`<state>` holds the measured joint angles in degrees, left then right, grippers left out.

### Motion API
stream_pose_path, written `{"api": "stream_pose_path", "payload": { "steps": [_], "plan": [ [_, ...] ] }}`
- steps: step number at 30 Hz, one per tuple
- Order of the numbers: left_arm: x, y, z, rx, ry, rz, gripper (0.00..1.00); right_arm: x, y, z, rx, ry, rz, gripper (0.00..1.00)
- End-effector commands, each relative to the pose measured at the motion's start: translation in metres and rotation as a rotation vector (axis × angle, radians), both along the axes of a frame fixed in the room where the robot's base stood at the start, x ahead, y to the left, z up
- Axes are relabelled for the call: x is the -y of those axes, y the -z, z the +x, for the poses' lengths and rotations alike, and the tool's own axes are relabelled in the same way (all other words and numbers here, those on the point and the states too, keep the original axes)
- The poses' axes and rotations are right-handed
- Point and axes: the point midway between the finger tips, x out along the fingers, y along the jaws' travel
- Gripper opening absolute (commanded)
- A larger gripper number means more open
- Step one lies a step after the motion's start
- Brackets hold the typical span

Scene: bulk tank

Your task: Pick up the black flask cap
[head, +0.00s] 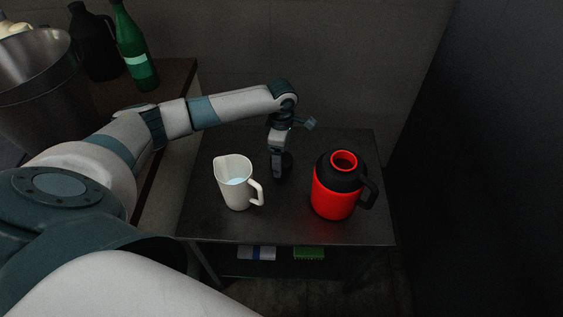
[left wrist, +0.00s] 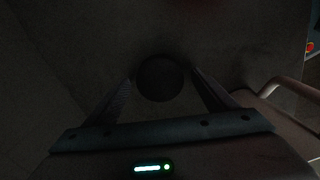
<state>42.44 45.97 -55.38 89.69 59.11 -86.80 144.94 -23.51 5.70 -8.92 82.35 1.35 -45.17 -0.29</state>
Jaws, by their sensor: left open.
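The black flask cap (left wrist: 160,78) shows in the left wrist view as a dark round disc between the two fingers of my left gripper (left wrist: 161,76). The fingers are open, one on each side, with dark gaps; I cannot tell whether either touches it. In the head view my left gripper (head: 279,168) points down over the small dark table (head: 290,222), and the cap is mostly lost in the dark beside the fingers. The red and black flask (head: 336,199) stands upright to the right, its red-rimmed mouth uncovered. My right gripper is not in view.
A white jug (head: 236,183) with pale liquid stands left of the gripper, its handle toward it. A blue-white item (head: 257,253) and a green item (head: 309,253) lie below the tabletop. A green bottle (head: 135,50) and steel bucket (head: 38,85) stand far left.

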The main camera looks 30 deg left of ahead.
Motion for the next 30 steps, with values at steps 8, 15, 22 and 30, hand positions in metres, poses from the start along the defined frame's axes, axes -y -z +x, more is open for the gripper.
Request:
{"api": "stream_pose_path", "payload": {
  "steps": [8, 15, 22, 30],
  "plan": [
    [0.0, 0.003, 0.0, 0.001, 0.0, 0.0, 0.79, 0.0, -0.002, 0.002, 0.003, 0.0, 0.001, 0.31],
    [0.0, 0.003, 0.0, 0.001, 0.0, 0.0, 0.79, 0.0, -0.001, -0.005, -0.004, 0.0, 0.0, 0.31],
    [0.0, 0.003, 0.0, 0.001, 0.0, 0.0, 0.35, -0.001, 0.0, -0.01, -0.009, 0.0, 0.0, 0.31],
    [-0.001, 0.003, 0.0, 0.001, 0.0, 0.0, 0.35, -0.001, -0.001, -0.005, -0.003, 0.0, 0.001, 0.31]
  ]
}}
